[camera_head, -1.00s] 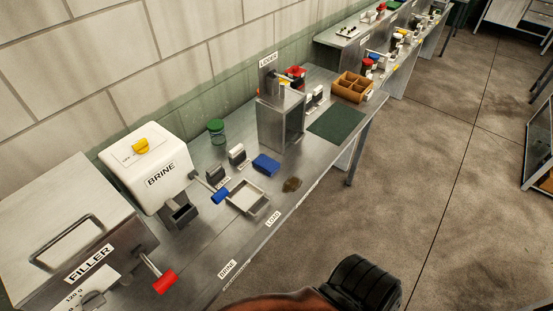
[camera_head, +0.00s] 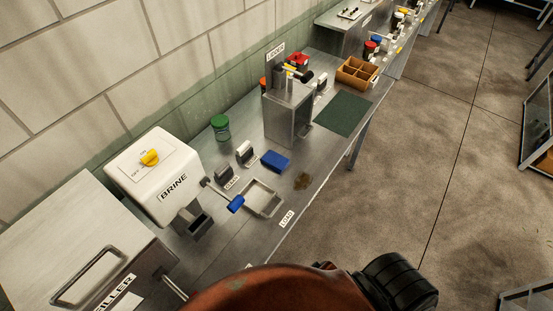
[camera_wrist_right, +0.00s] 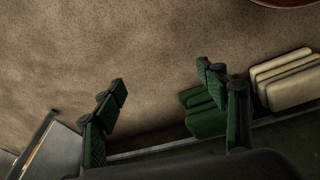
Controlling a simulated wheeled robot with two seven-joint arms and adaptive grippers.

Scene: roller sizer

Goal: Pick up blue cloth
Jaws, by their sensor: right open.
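The blue cloth (camera_head: 275,161) lies as a small folded block on the metal bench in the head view, between the shallow metal tray and the upright metal stand. Nothing touches it from above. My right gripper (camera_wrist_right: 160,80) shows in the right wrist view with its two green-padded fingers spread and nothing between them. Brown floor lies behind the fingers there, and the cloth is not in that view. My reddish-brown arm shows at the bottom of the head view, well short of the cloth. My left gripper is not in view.
A shallow tray (camera_head: 262,198) and a blue-handled lever (camera_head: 236,203) are left of the cloth. A brown stain (camera_head: 303,181) is to its right. A green mat (camera_head: 342,113) lies farther right.

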